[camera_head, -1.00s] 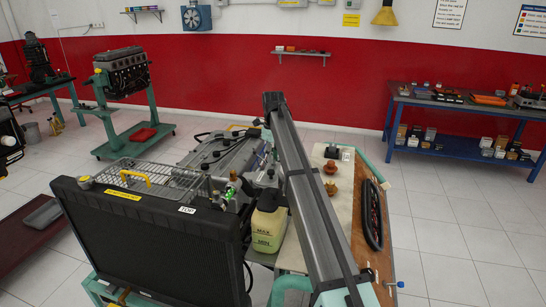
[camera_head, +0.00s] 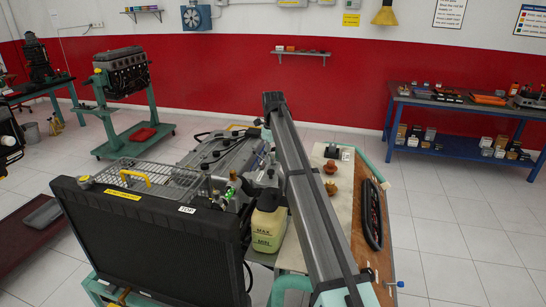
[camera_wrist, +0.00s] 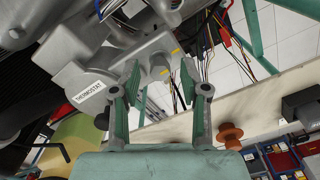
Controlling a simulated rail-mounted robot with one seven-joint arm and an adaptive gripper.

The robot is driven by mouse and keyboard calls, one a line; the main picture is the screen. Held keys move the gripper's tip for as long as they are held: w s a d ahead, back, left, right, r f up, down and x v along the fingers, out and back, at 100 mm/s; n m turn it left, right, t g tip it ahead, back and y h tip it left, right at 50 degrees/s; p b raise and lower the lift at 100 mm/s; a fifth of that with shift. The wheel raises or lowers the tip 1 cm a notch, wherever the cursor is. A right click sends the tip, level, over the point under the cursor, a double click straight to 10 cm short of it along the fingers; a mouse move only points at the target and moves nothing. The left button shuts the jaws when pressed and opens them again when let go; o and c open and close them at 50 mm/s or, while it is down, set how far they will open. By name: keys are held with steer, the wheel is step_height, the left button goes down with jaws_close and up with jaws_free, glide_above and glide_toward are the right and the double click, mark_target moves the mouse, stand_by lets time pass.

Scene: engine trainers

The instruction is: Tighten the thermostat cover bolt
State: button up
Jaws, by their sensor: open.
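In the wrist view, the thermostat housing (camera_wrist: 92,84), a grey casting with a white THERMOSTAT label, lies left of and beyond my gripper (camera_wrist: 160,72). My gripper is open, with its two green-padded fingers apart. A grey metal part with yellow marks (camera_wrist: 165,72) shows between and beyond the fingertips. I cannot tell whether the fingers touch it, and I cannot pick out the cover bolt clearly. In the head view, the engine (camera_head: 222,155) stands behind the radiator, and my arm hides part of its right side.
The black radiator (camera_head: 150,235) and the coolant bottle (camera_head: 268,228) stand close in front of the engine. A board (camera_head: 292,262) with orange-brown knobs (camera_head: 331,188) lies to the right. Loose wires (camera_wrist: 207,50) hang near the fingers. Open floor lies further right.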

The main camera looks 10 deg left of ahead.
mark_target(273, 158)
step_height(273, 158, up, 12)
stand_by(0.6)
